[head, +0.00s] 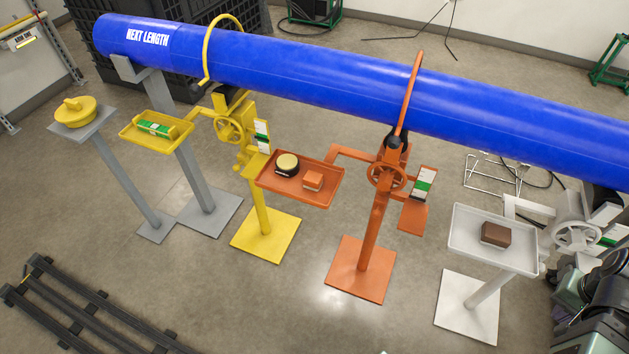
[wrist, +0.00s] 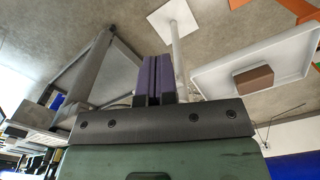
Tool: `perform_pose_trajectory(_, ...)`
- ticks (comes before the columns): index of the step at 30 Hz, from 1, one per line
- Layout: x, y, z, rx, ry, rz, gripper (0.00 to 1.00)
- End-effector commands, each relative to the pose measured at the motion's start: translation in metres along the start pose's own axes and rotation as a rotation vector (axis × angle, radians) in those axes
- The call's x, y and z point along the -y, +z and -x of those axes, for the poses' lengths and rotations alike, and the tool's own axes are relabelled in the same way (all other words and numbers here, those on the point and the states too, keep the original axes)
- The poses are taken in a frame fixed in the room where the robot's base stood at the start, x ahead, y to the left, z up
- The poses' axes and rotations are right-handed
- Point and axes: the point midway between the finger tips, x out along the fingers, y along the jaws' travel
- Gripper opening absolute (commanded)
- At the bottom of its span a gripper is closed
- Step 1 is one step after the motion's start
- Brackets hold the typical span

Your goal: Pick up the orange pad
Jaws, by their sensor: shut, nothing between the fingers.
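The orange pad (head: 312,181), a small block, sits on the right part of the orange tray (head: 283,192) in the head view. A round black item with a cream top (head: 287,164) sits on the same tray, to its left. My gripper (wrist: 154,62) shows in the wrist view with its two purple fingers together and nothing between them. It is away from the orange pad, which I cannot make out in the wrist view. My arm is at the right edge of the head view; the fingers cannot be made out there.
A white tray (head: 465,240) holds a brown block (head: 496,235); both also show in the wrist view. The orange stand's handwheel (head: 386,176) and the long blue pipe (head: 300,75) are beside and behind the orange tray. A yellow tray (head: 135,143) stands further left.

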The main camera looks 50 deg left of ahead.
Motion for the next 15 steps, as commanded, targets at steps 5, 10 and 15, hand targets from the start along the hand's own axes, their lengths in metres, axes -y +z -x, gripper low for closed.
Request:
perform_pose_trajectory(5, 0.0000, 0.0000, 0.0000, 0.000, 0.000, 0.000, 0.00)
perform_pose_trajectory(10, 0.0000, 0.0000, 0.0000, 0.000, 0.000, 0.000, 0.02)
perform_pose_trajectory(15, 0.0000, 0.0000, 0.0000, 0.000, 0.000, 0.000, 0.28)
